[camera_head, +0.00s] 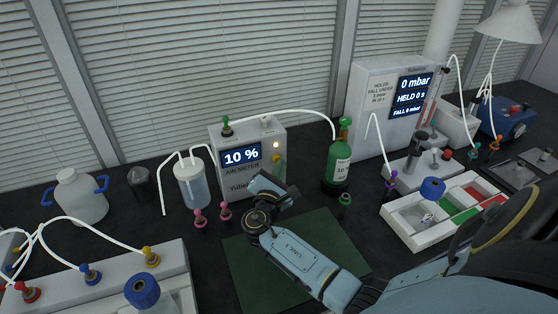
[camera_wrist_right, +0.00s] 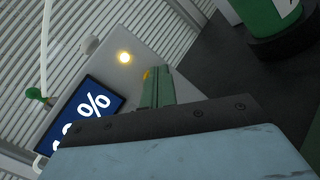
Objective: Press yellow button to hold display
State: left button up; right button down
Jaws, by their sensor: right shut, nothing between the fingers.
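The air meter (camera_head: 217,172) is a pale box with a dark display (camera_head: 241,156) reading 10 %. On its front, right of the display, a small yellow button (camera_head: 277,158) sits below a glowing round light (camera_head: 276,144). My right gripper (camera_head: 278,170) is shut and empty, its green fingertips right at the yellow button. In the right wrist view the fingers (camera_wrist_right: 157,88) cover most of the button (camera_wrist_right: 147,74), and only a yellow sliver shows beside the tips. I cannot tell whether they touch it. My left gripper is not in view.
A green bottle (camera_head: 338,172) stands right of the meter, and a clear lidded jar (camera_head: 191,188) stands left of it. Pink-topped fittings (camera_head: 225,212) stand in front. A dark green mat (camera_head: 250,275) lies under my right arm. A white tray (camera_head: 405,235) is at the right.

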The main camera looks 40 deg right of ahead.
jog(key=s+a+p, duration=0.2)
jog(key=s, duration=0.3)
jog(key=shift+s+p, duration=0.4)
dwell(0.3)
